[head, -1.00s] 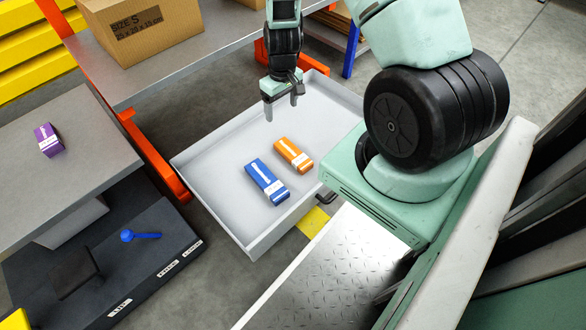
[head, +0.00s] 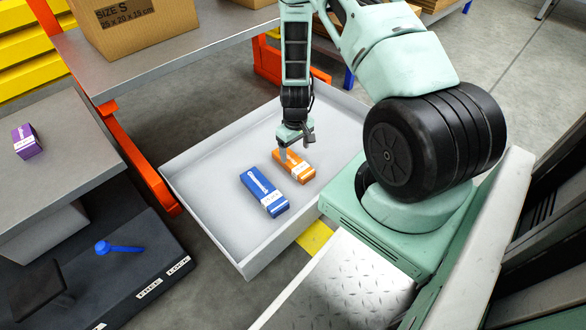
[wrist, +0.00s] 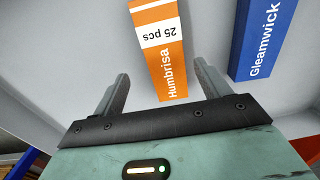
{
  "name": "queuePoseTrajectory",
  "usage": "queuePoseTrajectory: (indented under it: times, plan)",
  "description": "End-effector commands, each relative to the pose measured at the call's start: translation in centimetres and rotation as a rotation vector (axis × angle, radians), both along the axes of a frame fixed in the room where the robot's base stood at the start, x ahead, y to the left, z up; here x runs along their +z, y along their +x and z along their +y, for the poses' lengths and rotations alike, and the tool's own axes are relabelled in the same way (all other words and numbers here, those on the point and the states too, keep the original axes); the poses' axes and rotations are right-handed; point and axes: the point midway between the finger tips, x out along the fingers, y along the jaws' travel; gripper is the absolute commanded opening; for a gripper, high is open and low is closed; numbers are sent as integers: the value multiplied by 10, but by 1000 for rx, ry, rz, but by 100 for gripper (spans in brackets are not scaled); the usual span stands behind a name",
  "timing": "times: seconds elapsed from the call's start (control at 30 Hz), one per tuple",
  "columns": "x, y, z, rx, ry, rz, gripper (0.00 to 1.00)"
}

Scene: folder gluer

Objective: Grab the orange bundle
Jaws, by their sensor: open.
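The orange bundle (head: 297,167) has a white band and lies in the grey tray (head: 205,218), to the right of the blue bundle (head: 263,191). My gripper (head: 288,150) is over the far left end of the orange bundle, pointing down. In the wrist view the orange bundle (wrist: 163,55) runs up between the two open fingers of my gripper (wrist: 162,88), with nothing clamped. The label reads "Humbrisa 25 pcs". I cannot tell whether the fingers touch it. The blue bundle, marked "Gleamwick" (wrist: 262,38), is outside the right finger.
The tray has raised walls, and its left and far floor is clear. A purple box (head: 27,141) sits on the grey table at left. A cardboard box (head: 135,30) stands on the shelf behind. A blue lever (head: 118,247) is on the dark panel at lower left.

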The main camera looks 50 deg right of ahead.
Motion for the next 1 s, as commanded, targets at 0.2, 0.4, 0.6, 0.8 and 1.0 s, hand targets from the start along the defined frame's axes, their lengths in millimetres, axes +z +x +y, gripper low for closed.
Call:
queuePoseTrajectory:
  times: [0.2, 0.4, 0.6, 0.8, 1.0]
  plan:
    - [-11, 1, 2, 0, 0, 0, 75]
    - [-35, 2, 7, 0, 0, 0, 75]
    - [-55, 2, 7, -1, 0, 1, 75]
    - [-53, 2, 7, 0, 0, 0, 75]
    - [-53, 2, 7, 0, 0, 0, 31]
